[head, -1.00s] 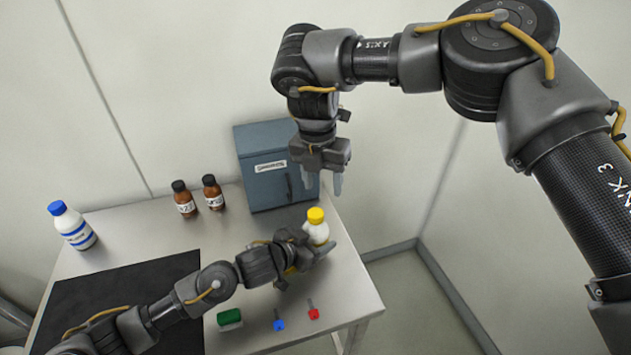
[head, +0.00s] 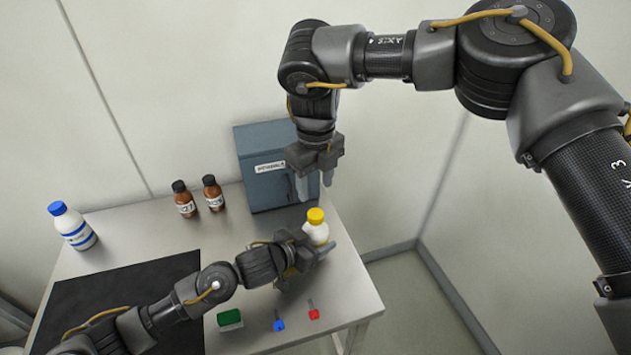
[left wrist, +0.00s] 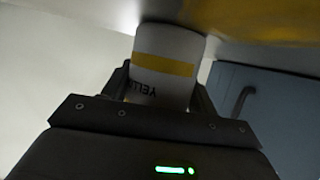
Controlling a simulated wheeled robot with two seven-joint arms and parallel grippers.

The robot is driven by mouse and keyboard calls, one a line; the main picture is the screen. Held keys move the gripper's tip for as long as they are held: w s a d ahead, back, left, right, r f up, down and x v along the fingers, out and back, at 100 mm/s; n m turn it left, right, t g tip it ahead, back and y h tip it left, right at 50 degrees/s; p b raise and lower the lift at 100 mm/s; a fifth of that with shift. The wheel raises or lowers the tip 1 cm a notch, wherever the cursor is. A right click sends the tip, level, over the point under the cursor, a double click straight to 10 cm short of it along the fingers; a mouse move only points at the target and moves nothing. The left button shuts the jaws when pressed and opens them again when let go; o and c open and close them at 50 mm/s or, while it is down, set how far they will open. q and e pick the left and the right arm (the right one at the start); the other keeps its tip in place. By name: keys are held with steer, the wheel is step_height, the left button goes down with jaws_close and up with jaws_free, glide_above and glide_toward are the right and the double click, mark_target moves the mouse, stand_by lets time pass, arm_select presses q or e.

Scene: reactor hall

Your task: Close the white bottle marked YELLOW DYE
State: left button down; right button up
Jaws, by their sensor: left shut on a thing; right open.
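The white bottle (head: 315,232) with a yellow cap (head: 316,216) on top stands near the right side of the table. In the left wrist view the bottle (left wrist: 166,70) shows a yellow band and part of an inverted label reading "YELL". My left gripper (head: 318,250) is shut around the bottle's body from the near side. My right gripper (head: 315,188) is open and empty, pointing down, above the yellow cap and apart from it. Whether the cap is seated fully cannot be told.
A blue-grey cabinet (head: 270,185) stands behind the bottle. Two brown bottles (head: 185,203) (head: 213,196) and a blue-capped white bottle (head: 76,230) stand further left. A green block (head: 230,319), a blue-ended item (head: 279,324) and a red-ended item (head: 314,314) lie at the front. A black mat (head: 85,290) covers the left.

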mark_target(316, 213)
steer(key=shift+f, duration=4)
steer(key=shift+c, duration=0.2)
steer(key=c, duration=0.9)
steer(key=m, duration=0.5)
steer(key=shift+c, duration=0.3)
steer(key=m, duration=0.8)
steer(key=shift+m, duration=0.3)
steer(key=m, duration=0.4)
steer(key=shift+m, duration=0.3)
steer(key=o, duration=1.2)
steer(key=shift+c, duration=0.2)
